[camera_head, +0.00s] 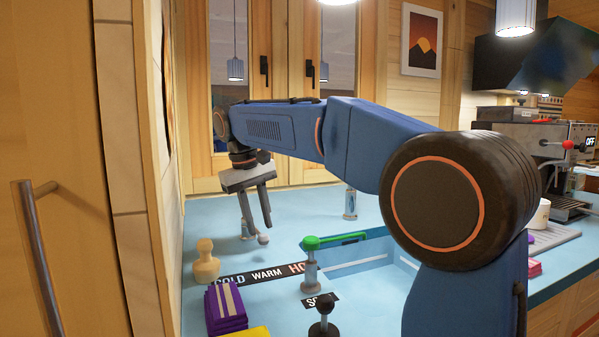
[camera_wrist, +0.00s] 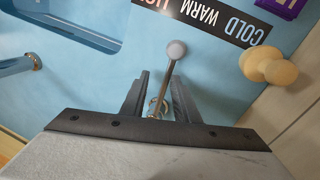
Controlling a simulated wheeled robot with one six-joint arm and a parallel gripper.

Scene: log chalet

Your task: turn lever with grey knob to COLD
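The lever with the grey knob (camera_wrist: 176,49) shows in the wrist view, its thin rod running up from a metal post (camera_wrist: 157,108). The knob also shows in the head view (camera_head: 263,239). The rod points roughly at WARM on the black label strip (camera_wrist: 215,20), which reads COLD at its right end in the wrist view. My gripper (camera_wrist: 161,80) is open, with one finger on each side of the rod and visible gaps. In the head view my gripper (camera_head: 257,226) points down over the lever and partly hides its post.
A green-handled lever (camera_head: 311,265) stands right of the strip, by the sink (camera_head: 375,262). A black-knobbed lever (camera_head: 325,305) is in front of it. A wooden peg figure (camera_head: 206,262) and purple packets (camera_head: 225,308) are near COLD. A wall bounds the left.

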